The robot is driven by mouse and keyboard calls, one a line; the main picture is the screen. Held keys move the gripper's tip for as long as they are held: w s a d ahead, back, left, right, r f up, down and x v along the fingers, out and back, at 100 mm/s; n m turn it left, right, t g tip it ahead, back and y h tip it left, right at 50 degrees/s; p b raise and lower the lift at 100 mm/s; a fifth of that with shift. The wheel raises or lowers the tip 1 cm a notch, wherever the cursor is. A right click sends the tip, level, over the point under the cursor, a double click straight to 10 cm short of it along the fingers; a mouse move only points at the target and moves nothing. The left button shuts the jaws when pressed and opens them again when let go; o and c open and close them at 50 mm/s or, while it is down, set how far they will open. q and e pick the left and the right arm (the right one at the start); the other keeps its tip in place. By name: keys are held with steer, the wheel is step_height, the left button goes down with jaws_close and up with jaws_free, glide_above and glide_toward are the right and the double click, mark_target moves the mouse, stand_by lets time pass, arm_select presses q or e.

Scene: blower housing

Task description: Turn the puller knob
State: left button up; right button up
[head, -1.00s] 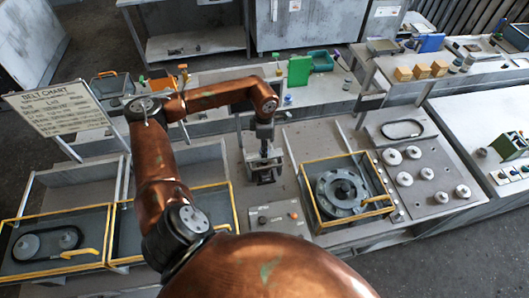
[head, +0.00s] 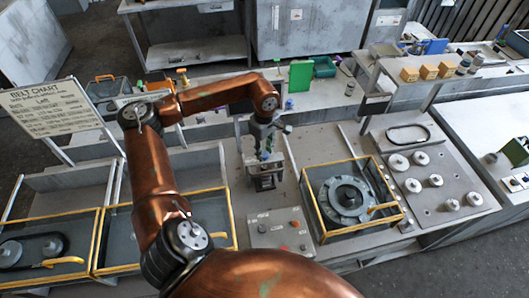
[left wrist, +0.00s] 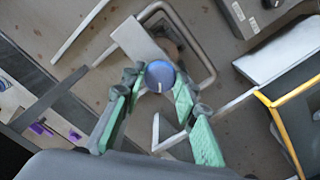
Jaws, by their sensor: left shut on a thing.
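The puller knob (left wrist: 159,75) is round and blue, with a pale mark on its rim, in the middle of the left wrist view. My left gripper (left wrist: 155,84) has green finger pads on both sides of the knob and is shut on it. In the head view my left gripper (head: 264,148) points down over the dark puller frame (head: 266,178), and the knob is mostly hidden there. The bent metal bar of the frame (left wrist: 210,75) shows around the knob in the left wrist view. My right gripper is not in view.
A control box (head: 279,232) sits in front of the puller. To the right, a yellow-edged case (head: 318,223) holds a round flanged housing (head: 345,198). A plate (head: 430,190) with several pale pegs lies beyond it. A belt chart sign (head: 42,108) stands at left.

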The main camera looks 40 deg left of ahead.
mark_target(264, 153)
arm_select(q)
steer(key=shift+r+m, duration=0.1)
steer(key=shift+m, duration=0.2)
steer(key=o, duration=1.2)
steer(key=shift+c, duration=0.2)
steer(key=shift+r, duration=0.35)
step_height(264, 153, up, 11)
steer(key=shift+r, duration=0.1)
